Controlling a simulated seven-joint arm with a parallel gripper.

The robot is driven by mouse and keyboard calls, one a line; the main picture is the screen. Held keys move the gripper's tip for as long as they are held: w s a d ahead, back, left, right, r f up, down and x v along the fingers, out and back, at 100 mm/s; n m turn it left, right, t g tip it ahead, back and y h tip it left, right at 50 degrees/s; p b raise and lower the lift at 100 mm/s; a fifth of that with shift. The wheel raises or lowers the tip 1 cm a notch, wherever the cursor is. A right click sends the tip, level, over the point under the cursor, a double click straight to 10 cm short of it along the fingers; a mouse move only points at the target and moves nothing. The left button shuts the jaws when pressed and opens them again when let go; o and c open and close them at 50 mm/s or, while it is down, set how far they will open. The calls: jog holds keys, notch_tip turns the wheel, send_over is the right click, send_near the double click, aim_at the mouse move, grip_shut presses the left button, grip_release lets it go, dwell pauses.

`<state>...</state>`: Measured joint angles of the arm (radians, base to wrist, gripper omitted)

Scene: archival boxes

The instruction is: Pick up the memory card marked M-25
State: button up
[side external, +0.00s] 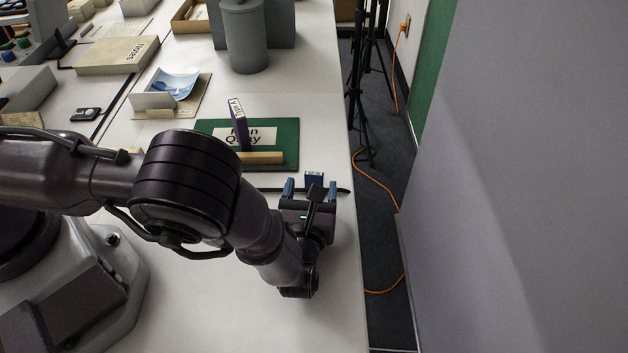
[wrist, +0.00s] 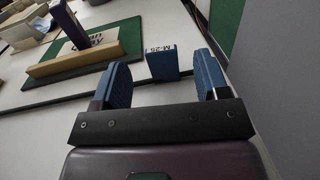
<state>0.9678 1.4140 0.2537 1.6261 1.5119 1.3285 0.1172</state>
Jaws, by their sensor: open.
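The memory card marked M-25 (wrist: 163,64) is a small blue block standing upright on the white table, its label on top reading M-25 in the wrist view. In the side external view the card (side external: 314,178) stands just beyond my fingers, near the table's right edge. My gripper (wrist: 165,82) is open, with its two blue fingers apart and nothing between the tips. The card lies ahead of the gap, within its width and nearer the middle. In the side external view my gripper (side external: 311,190) hangs low over the table.
A green board (side external: 285,138) with a wooden bar (side external: 262,158) and an upright purple block (side external: 238,125) lies left of the card. A black cable (wrist: 60,100) runs across the table. A grey cylinder (side external: 245,40) stands farther back. The table edge drops off at right.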

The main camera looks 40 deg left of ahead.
aim_at(314, 177)
jog(key=shift+x, duration=2.9)
jog(key=shift+d, duration=0.1)
jog(key=c, duration=1)
jog(key=shift+r, duration=0.1)
